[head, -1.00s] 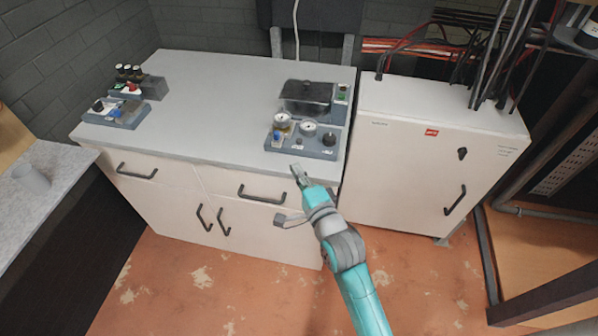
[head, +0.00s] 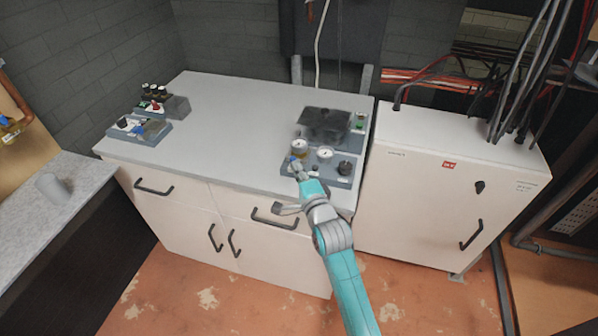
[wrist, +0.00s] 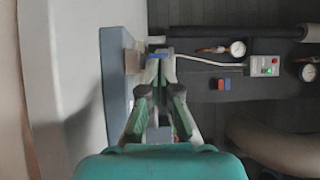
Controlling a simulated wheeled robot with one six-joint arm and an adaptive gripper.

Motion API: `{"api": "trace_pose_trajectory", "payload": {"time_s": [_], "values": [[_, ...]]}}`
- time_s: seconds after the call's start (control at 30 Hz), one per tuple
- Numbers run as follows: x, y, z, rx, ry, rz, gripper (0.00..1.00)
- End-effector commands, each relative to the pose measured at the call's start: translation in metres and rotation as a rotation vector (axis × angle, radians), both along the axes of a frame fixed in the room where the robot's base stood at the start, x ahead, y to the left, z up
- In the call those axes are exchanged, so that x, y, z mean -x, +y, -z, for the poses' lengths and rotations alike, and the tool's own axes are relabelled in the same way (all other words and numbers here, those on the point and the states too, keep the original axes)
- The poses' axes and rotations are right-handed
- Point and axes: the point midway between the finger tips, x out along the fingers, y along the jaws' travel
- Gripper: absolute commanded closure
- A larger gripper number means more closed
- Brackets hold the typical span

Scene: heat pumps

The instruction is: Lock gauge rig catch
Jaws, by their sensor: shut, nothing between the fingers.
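The gauge rig (head: 318,167) is a grey-blue panel at the cabinet's front right. It carries two round white gauges (head: 325,153) and a black knob (head: 344,167). A small blue part (head: 292,159), perhaps the catch, is at its left front. My gripper (head: 297,168) is shut and empty, with its tips at this blue part. In the wrist view the fingertips (wrist: 159,56) are together, and a blue piece (wrist: 157,54) shows at them. I cannot tell whether they touch it. The catch's position is partly hidden by the fingers.
A dark-covered box (head: 323,122) with a green button stands behind the rig. Two small control panels (head: 140,130) are at the cabinet's left. The white worktop (head: 230,130) between is clear. A white electrical cabinet (head: 435,190) stands close on the right.

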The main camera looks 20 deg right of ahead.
Motion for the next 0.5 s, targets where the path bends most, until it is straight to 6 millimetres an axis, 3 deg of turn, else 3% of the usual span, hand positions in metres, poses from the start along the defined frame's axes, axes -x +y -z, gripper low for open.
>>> {"api": "trace_pose_trajectory", "payload": {"time_s": [0.2, 0.5], "values": [[-0.002, -0.001, 0.0, 0.0, 0.0, 0.0, 1.0], [-0.024, -0.01, -0.001, 0.0, -0.001, 0.0, 1.0]]}}
